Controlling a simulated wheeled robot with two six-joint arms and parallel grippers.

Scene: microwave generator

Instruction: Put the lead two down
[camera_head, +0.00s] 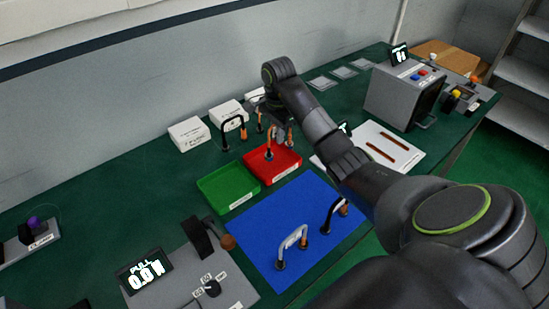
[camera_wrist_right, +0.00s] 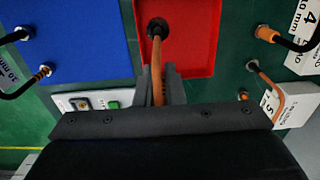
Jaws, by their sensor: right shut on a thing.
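My right gripper (camera_wrist_right: 158,88) is shut on an orange lead (camera_wrist_right: 156,58) with a dark end. In the wrist view the lead's dark end lies over the red tray (camera_wrist_right: 190,50). In the head view my right gripper (camera_head: 281,132) is at the back of the red tray (camera_head: 285,165), and the held lead's end (camera_head: 268,154) shows over it. I cannot tell whether it touches the tray floor. No number is readable on the held lead. A grey lead (camera_head: 292,239) and a black lead (camera_head: 333,213) stand on the blue mat (camera_head: 250,222). My left gripper is not in view.
An empty green tray (camera_head: 228,187) adjoins the red tray. White labelled blocks (camera_head: 189,133) and another black lead (camera_head: 234,123) stand behind. A pull meter (camera_head: 145,277) is front left. A grey box (camera_head: 404,97) and white board (camera_head: 385,150) are right.

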